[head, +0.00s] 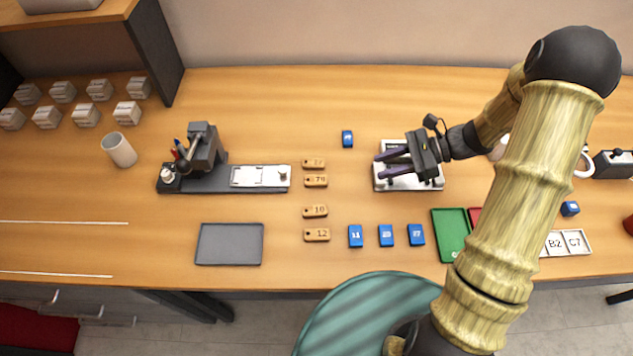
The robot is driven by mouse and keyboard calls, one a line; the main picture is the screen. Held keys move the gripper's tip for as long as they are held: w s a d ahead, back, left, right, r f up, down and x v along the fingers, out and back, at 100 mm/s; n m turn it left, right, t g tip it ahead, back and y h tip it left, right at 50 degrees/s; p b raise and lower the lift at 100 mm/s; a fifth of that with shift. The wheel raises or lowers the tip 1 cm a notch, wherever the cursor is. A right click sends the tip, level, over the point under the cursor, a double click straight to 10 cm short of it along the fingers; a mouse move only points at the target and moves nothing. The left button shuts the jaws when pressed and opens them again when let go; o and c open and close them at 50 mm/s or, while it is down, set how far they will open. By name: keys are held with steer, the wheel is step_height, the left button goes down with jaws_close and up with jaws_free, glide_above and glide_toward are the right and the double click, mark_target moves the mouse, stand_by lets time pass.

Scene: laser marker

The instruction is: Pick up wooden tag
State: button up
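Several wooden tags lie in a column on the table. From back to front they are a back tag (314,163), a tag that seems to read 78 (316,181), a tag reading 10 (315,211) and a tag reading 12 (317,235). Each has a small hole at its left end. My gripper (384,164) is to the right of the tags, over a white device (410,185). Its two fingers point left and are apart, with nothing visible between them. Its height above the device is hard to tell.
A laser marker (205,150) with a flat bed stands left of the tags. A grey tray (230,245) lies in front of it. Blue tags (386,235) lie right of the wooden ones; a green tray (451,233) is further right. Table behind the tags is clear.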

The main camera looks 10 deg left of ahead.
steer(key=shift+w+f+m+y, duration=0.1)
steer(key=shift+w+m+y, duration=0.3)
steer(key=shift+w, duration=0.1)
steer(key=shift+a, duration=0.1)
steer(key=p, duration=0.1)
glide_toward(311, 179)
steer(key=shift+x, duration=1.15)
steer(key=shift+s, duration=0.2)
steer(key=p+x, duration=0.1)
steer(key=x, duration=0.4)
steer(key=shift+a+f, duration=0.2)
steer(key=shift+a, duration=0.1)
steer(key=c, duration=0.6)
